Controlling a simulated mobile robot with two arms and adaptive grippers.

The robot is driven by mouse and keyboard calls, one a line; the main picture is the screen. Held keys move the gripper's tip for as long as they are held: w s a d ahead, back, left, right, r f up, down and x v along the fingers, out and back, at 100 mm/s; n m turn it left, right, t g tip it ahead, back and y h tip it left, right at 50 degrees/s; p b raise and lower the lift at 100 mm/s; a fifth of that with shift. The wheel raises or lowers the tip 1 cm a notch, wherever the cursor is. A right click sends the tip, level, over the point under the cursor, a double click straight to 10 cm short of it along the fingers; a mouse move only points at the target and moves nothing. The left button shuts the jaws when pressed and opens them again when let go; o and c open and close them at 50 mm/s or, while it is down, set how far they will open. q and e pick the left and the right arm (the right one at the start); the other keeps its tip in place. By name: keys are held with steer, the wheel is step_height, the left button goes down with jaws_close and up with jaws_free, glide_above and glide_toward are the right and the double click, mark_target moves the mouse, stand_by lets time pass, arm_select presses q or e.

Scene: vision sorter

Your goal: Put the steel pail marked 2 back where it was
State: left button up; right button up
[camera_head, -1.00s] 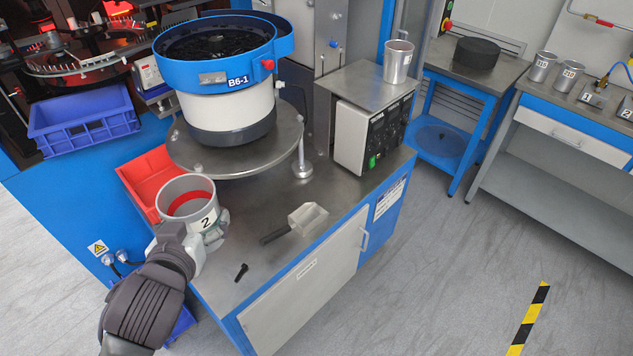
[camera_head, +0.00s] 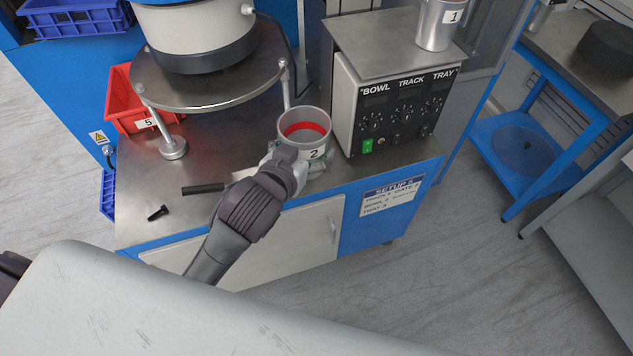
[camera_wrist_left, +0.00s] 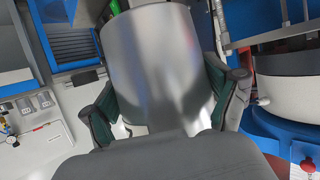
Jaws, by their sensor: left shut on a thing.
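The steel pail marked 2 (camera_head: 303,122) has a red band inside its rim. It is upright in the head view, near the front left side of the control box. My left gripper (camera_head: 300,168) is shut around its lower side. In the left wrist view the pail (camera_wrist_left: 160,65) fills the middle, between both fingers of my left gripper (camera_wrist_left: 165,105). I cannot tell whether its base touches the bench. My right gripper is not in view.
The steel bench (camera_head: 230,155) carries the control box (camera_head: 400,105), with a pail marked 1 (camera_head: 437,25) on top. A scoop handle (camera_head: 203,188) and black bolt (camera_head: 157,212) lie at the front. A red bin (camera_head: 122,105) is left, below the feeder bowl (camera_head: 200,40).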

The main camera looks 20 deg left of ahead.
arm_select(q)
steer(key=w+d+f+h+b, duration=0.1)
steer(key=d+f+b, duration=0.2)
steer(key=f, duration=0.4)
steer(key=shift+m, duration=0.3)
steer(key=w+a+f, duration=0.2)
steer(key=w, duration=0.1)
steer(key=w+a+f, duration=0.2)
steer(key=w, duration=0.1)
steer(key=w+a+f, duration=0.2)
steer(key=w+f, duration=0.1)
steer(key=w, duration=0.1)
steer(key=shift+b, duration=0.35)
steer(key=shift+f, duration=1.95)
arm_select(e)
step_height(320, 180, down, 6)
arm_select(q)
steer(key=shift+f, duration=0.1)
steer(key=o, duration=1.6)
steer(key=shift+s, duration=0.1)
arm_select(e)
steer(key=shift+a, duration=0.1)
